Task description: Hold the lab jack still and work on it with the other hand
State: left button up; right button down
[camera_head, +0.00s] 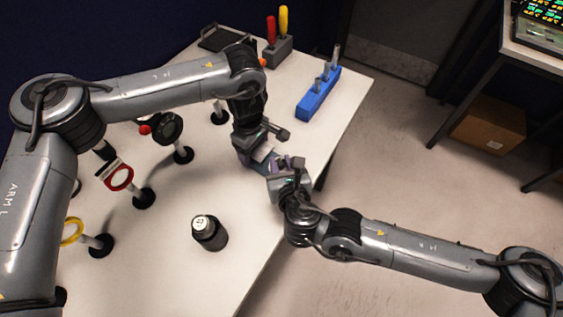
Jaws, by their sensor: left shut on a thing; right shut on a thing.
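The lab jack (260,152) stands near the table's right edge, mostly hidden by my two grippers; a pale flat part and some blue-grey show between them. My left gripper (267,143) reaches down from behind and is shut on the jack. My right gripper (284,168) comes in from the front right and is shut at the jack's right side. Which part it holds is hidden, and the jack's knob cannot be made out.
A blue block with metal pegs (318,95), a grey holder with red and yellow handles (278,48) and a dark tray (222,38) stand behind.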

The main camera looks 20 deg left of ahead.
jog(key=shift+m+t+h, duration=0.3)
jog(key=shift+m+h, duration=0.1)
jog(key=m+h, duration=0.2)
jog(key=m+t+h, duration=0.1)
jog(key=h, duration=0.1)
jog(key=shift+s+a+m, duration=0.1)
jog(key=shift+a+m, duration=0.2)
jog(key=m+h, duration=0.3)
jog(key=h, duration=0.1)
jog(key=shift+a+m+h, duration=0.2)
jog(key=shift+m+h, duration=0.1)
jog(key=shift+m, duration=0.1)
jog(key=shift+a+m+h, duration=0.1)
jog(key=shift+m+h, duration=0.2)
jog(key=shift+s+a, duration=0.15)
dwell(0.6)
jog(key=c, duration=0.9)
grip_release()
jog(key=shift+o, duration=0.2)
